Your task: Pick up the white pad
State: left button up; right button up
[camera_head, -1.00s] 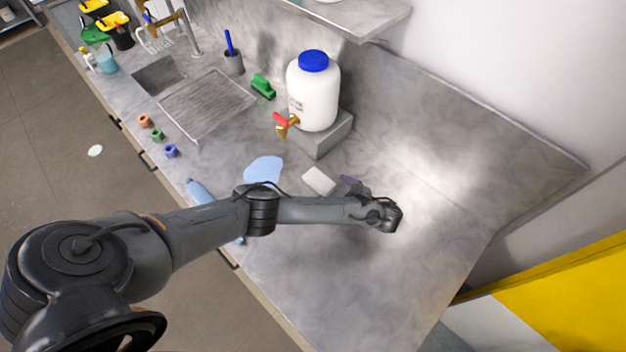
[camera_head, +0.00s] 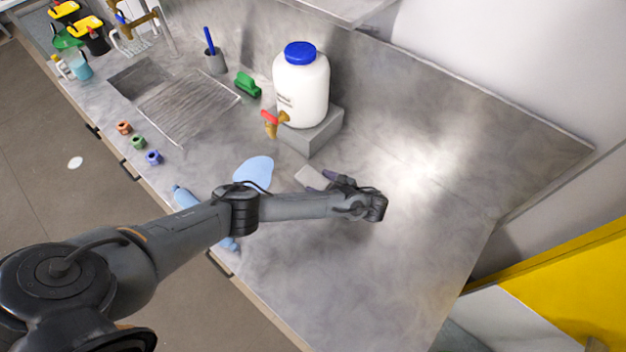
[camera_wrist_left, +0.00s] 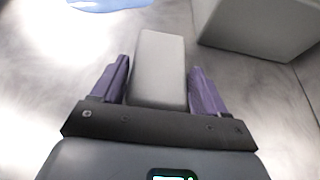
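The white pad (camera_head: 311,177) lies on the grey counter in front of the large white jug, partly hidden by my left gripper in the head view. It also shows in the left wrist view (camera_wrist_left: 158,68) as a pale block between the two purple fingers. My left gripper (camera_head: 329,180) is open, with one finger on each side of the pad's near end. A gap shows between the pad and each finger (camera_wrist_left: 157,84). My right gripper is not in view.
The white jug (camera_head: 301,88) with a blue lid and tap stands on a grey block (camera_head: 312,134) behind the pad. A blue flat patch (camera_head: 254,170) and a blue bottle (camera_head: 184,197) lie to the left. The counter's right part is clear.

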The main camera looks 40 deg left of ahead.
pick_arm(q)
jog(key=c, duration=0.5)
jog(key=shift+r, duration=0.1)
